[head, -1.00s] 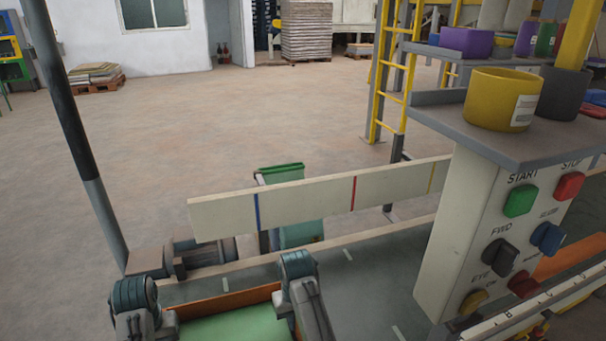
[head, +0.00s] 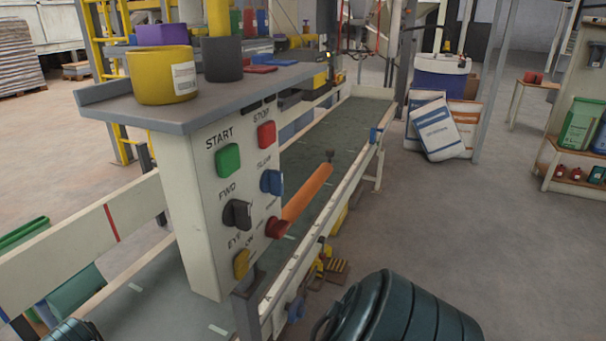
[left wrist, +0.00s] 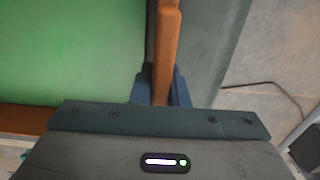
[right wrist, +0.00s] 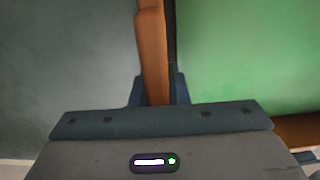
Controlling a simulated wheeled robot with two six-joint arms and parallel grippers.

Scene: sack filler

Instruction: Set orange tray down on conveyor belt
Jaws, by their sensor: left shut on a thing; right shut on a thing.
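The orange tray shows only in the wrist views; the current head view does not include it. In the left wrist view my left gripper (left wrist: 160,92) is shut on one orange wall of the orange tray (left wrist: 167,55), with the tray's green inside to the left. In the right wrist view my right gripper (right wrist: 159,91) is shut on another stretch of the orange tray's wall (right wrist: 152,55), with the green inside to the right. The grey-green conveyor belt (head: 325,140) runs away from me in the head view. I cannot tell whether the tray touches the belt.
A white control panel (head: 205,255) with buttons and knobs stands beside the belt under a grey shelf (head: 165,115) holding a yellow pot (head: 160,82). An orange bar (head: 305,194) juts over the belt. White sacks (head: 437,128) lean behind; floor at right is open.

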